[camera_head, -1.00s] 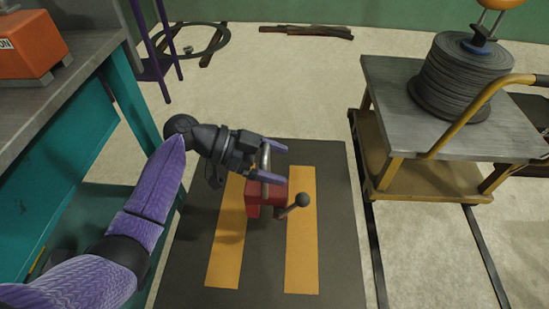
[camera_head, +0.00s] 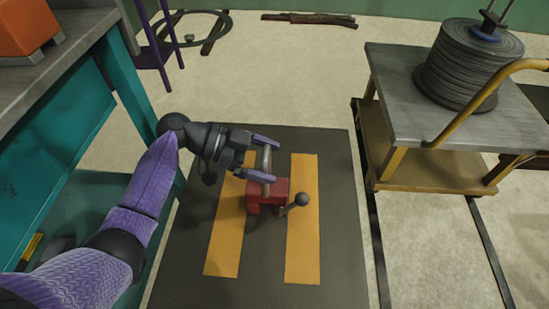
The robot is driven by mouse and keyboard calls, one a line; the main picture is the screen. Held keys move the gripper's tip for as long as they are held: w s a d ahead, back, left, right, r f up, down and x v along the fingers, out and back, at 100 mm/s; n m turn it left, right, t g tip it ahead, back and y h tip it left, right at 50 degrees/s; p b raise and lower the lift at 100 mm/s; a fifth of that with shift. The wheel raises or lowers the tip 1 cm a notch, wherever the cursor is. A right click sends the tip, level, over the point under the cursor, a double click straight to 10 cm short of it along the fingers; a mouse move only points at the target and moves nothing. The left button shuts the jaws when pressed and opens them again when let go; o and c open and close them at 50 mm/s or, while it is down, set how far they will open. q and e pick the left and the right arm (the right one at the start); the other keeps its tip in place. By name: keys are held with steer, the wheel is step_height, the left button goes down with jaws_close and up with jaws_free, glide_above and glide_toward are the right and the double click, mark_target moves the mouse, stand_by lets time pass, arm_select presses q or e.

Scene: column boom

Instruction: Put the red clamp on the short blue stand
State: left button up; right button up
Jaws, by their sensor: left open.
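The red clamp (camera_head: 268,196) has a grey upright bar and a lever with a dark ball knob. It shows over the dark mat between two yellow stripes. My left gripper (camera_head: 270,159) is open above the clamp, its two purple fingers on either side of the grey bar. I cannot tell whether a finger touches the bar. I cannot make out a short blue stand in this view. My right gripper is not in view.
A teal workbench (camera_head: 85,115) with a grey top stands at the left. A cart (camera_head: 435,115) carrying a cable drum (camera_head: 462,72) stands at the right. Dark rails (camera_head: 375,235) run along the floor beside the mat (camera_head: 340,200). The mat's front part is clear.

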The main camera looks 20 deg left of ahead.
arm_select(q)
steer(key=p+v, duration=0.2)
steer(key=v, duration=0.8)
stand_by(0.7)
steer(key=shift+c, duration=0.3)
